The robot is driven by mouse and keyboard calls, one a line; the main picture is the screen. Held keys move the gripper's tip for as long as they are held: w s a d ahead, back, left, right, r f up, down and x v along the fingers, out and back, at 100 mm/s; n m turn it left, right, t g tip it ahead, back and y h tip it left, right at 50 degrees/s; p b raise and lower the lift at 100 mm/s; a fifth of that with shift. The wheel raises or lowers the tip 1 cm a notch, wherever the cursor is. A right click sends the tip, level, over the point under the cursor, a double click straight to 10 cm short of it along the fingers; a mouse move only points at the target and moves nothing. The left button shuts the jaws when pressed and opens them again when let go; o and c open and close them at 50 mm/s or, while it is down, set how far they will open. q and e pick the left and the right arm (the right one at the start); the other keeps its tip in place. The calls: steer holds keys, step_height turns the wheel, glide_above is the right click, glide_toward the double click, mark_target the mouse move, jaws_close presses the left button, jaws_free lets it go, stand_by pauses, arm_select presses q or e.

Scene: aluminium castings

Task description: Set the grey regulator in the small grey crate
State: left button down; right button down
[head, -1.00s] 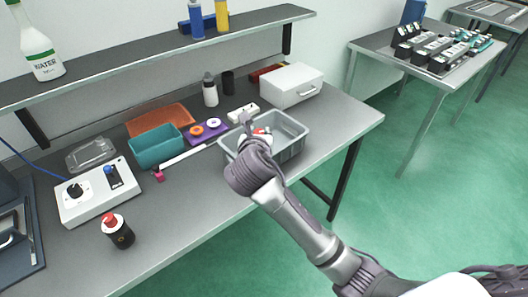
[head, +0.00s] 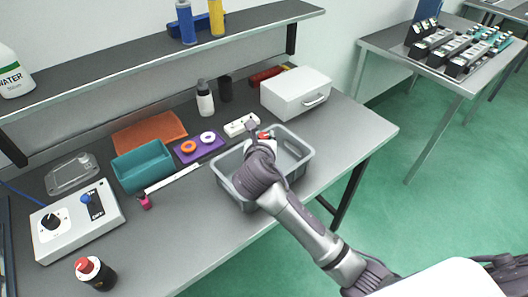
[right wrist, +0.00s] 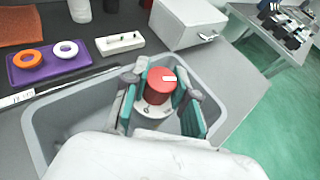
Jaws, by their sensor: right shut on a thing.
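The grey regulator (right wrist: 154,104) has a pale grey body and a red knob. In the right wrist view it stands upright between the fingers of my right gripper (right wrist: 160,104), which is shut on it. In the head view only the red top of the regulator (head: 264,135) shows beside my right gripper (head: 262,140). The small grey crate (head: 222,178) is open-topped; its wall also shows in the right wrist view (right wrist: 60,117). Gripper and regulator are over the crate's opening. I cannot tell whether the regulator touches its floor. My left gripper is out of view.
A white box (head: 296,92) stands behind the crate. A purple tray with rings (head: 199,147), a white block (head: 241,125) and a teal bin (head: 143,167) lie to its left. A black regulator with red knob (head: 95,273) stands at front left. Bench in front is clear.

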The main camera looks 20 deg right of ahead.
steer(key=shift+s+a+f, duration=0.1)
steer(key=shift+s+f, duration=0.1)
steer(key=shift+f, duration=0.4)
steer(key=f, duration=0.2)
steer(key=shift+w+f, duration=0.3)
steer(key=shift+f, duration=0.6)
steer(key=shift+s, duration=0.1)
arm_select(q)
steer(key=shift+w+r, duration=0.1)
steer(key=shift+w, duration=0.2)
arm_select(e)
steer(key=c, duration=1.3)
jaws_free()
steer(key=shift+f, duration=0.15)
steer(key=o, duration=0.4)
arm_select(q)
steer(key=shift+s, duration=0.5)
